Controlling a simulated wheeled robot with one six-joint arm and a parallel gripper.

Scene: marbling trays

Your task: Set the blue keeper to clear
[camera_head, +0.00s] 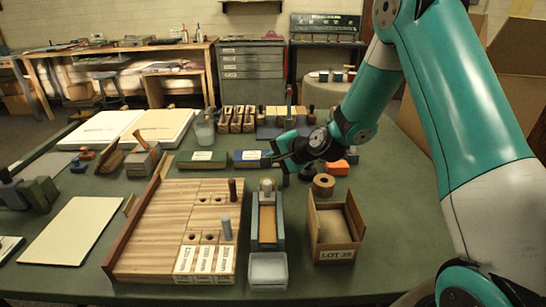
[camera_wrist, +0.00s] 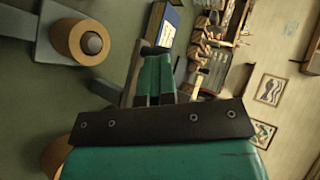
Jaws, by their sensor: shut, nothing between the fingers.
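A blue-grey peg (camera_head: 226,229) stands upright at the right side of the slatted wooden board (camera_head: 170,215), beside two open holes. A blue block (camera_head: 247,156) with a white label lies behind the board. It also shows in the wrist view (camera_wrist: 168,24). My gripper (camera_head: 270,158) is shut and empty, at the right end of the blue block; I cannot tell if it touches. In the wrist view my fingers (camera_wrist: 152,55) are together. No "clear" marking is readable.
A dark red peg (camera_head: 232,189) stands farther back on the board. White label cards (camera_head: 205,260) lie at its front. A green block (camera_head: 202,160) is left of the blue one.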

